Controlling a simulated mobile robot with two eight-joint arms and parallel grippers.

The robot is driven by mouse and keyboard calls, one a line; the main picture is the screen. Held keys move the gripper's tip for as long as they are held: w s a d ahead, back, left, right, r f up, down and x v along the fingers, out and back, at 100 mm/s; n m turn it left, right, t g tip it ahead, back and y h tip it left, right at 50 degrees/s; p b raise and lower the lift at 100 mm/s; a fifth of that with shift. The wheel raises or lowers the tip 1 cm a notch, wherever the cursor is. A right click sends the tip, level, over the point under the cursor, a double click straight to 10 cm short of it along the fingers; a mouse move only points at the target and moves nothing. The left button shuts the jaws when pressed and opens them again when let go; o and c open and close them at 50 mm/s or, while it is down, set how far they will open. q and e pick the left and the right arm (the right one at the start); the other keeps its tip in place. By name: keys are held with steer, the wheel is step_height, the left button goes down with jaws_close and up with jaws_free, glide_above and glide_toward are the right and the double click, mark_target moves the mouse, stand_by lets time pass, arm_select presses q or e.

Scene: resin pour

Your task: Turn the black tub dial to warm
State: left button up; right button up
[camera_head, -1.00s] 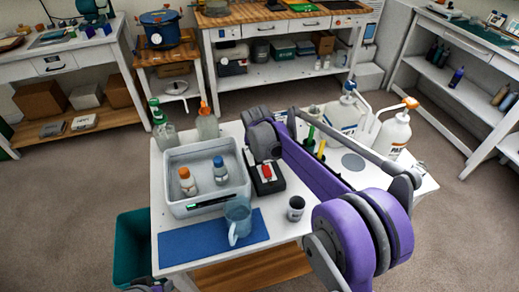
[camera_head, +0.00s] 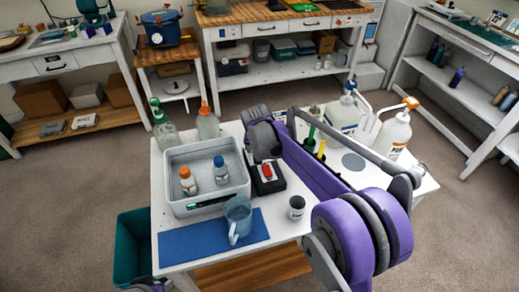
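My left gripper is out of view; only a bit of that arm shows at the bottom edge.
A black block with a red part (camera_head: 267,171) sits right of the tub. Pump bottles (camera_head: 394,135) stand at the back right; a teal bin (camera_head: 131,240) is left below.

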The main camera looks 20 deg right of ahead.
steer(key=v, duration=1)
steer(key=shift+s+r+p, duration=0.15)
steer(key=shift+r+p, duration=0.15)
steer(key=shift+r, duration=0.1)
steer(key=s+d+r+n+p, duration=0.1)
steer(key=s+d+n+p, duration=0.1)
steer(key=s, duration=1.5)
steer(key=s+f+n+p, duration=0.1)
steer(key=s+f, duration=0.2)
steer(key=s, duration=0.4)
steer(key=s+f+n+t+y+p, duration=0.1)
steer(key=s+f, duration=0.2)
steer(key=s, duration=0.4)
steer(key=shift+s+y, duration=0.15)
steer(key=shift+y, duration=0.15)
steer(key=shift+d+r, duration=0.1)
